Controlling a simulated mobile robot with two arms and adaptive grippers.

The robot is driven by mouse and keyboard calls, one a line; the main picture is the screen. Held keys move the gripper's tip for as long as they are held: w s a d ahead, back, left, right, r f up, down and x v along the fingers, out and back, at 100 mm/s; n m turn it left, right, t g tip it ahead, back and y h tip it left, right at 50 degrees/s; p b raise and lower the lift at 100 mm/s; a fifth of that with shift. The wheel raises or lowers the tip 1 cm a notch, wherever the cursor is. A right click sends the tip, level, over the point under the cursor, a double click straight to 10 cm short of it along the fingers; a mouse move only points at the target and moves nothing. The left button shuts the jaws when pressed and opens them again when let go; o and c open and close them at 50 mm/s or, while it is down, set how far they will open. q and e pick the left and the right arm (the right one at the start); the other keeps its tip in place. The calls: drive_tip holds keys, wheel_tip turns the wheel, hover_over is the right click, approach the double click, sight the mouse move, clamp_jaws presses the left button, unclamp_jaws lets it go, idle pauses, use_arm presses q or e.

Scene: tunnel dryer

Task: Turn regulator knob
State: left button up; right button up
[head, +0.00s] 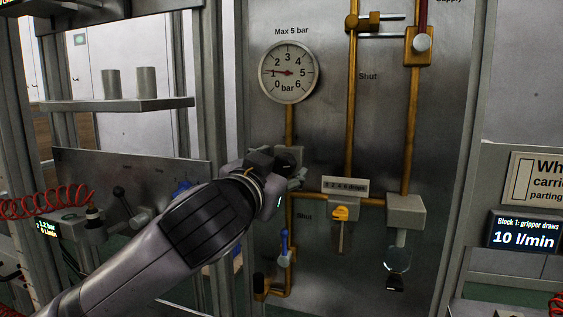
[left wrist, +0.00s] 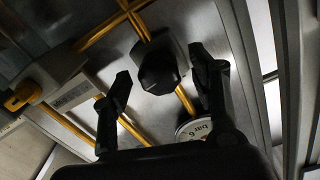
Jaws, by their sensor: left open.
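The black regulator knob (left wrist: 160,68) sits on a grey block on the brass pipe, in the left wrist view. My left gripper (left wrist: 162,66) is open, with one finger on each side of the knob. I see gaps between the fingers and the knob; their depth along the knob is hard to tell. In the head view my left gripper (head: 284,177) is at the pipe below the gauge and largely hides the regulator. The round pressure gauge (head: 298,86) above it has its needle near 1 bar. My right gripper is in neither view.
Brass pipes with a valve with a red handle (head: 422,42), an orange-topped valve (head: 341,213) and a blue-handled valve (head: 284,247) surround the regulator. A shelf (head: 120,105) with two cups stands left. A display (head: 524,233) reads 10 l/min at right.

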use_arm(q)
drive_tip(key=shift+w+d, duration=0.25)
drive_tip(key=shift+w, duration=0.3)
drive_tip(key=shift+c, duration=0.5)
drive_tip(key=c, duration=1.1)
